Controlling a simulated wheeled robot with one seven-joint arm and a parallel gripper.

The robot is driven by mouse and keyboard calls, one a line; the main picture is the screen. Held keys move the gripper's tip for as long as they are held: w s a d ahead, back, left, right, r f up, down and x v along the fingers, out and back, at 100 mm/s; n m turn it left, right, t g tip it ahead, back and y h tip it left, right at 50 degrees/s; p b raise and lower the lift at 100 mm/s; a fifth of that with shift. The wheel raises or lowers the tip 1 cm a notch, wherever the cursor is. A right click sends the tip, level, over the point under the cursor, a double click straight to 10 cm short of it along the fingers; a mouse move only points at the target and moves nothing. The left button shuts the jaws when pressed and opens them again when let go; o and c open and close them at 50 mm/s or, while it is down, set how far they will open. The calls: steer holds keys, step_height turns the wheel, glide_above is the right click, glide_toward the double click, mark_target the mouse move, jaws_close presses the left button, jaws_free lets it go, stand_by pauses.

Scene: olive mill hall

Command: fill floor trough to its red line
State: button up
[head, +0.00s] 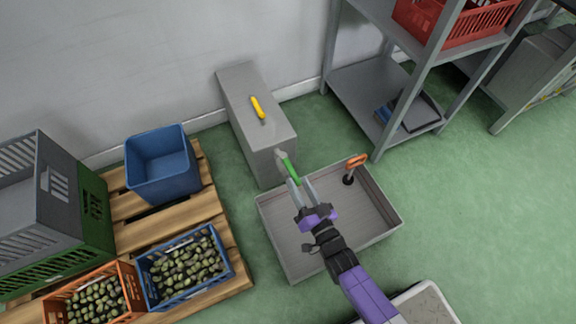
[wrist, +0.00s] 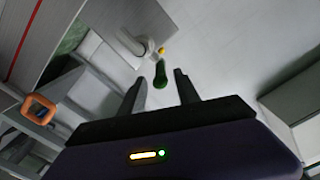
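The grey floor trough (head: 278,238) stands on the green floor; its visible bottom looks bare and dry. A red line (wrist: 22,38) runs along a grey wall in the wrist view. A tap with a green lever (head: 290,168) projects from the grey box (head: 252,105) over the trough's far edge. The lever also shows in the wrist view (wrist: 160,76). My gripper (head: 301,184) is open, its fingers either side of the lever's end, with gaps visible in the wrist view. An orange handle (head: 357,160) on a black plug-like piece (head: 348,180) is at the trough's back right.
A pallet (head: 222,213) at left holds a blue bin (head: 160,165) and crates, two with olives. A grey shelf rack (head: 440,62) stands behind right. The floor right of the trough is clear.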

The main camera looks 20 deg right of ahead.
mark_target(285, 160)
steer(key=w+b, duration=0.2)
steer(key=w, duration=0.4)
steer(key=shift+w, duration=0.25)
jaws_close()
stand_by(1.2)
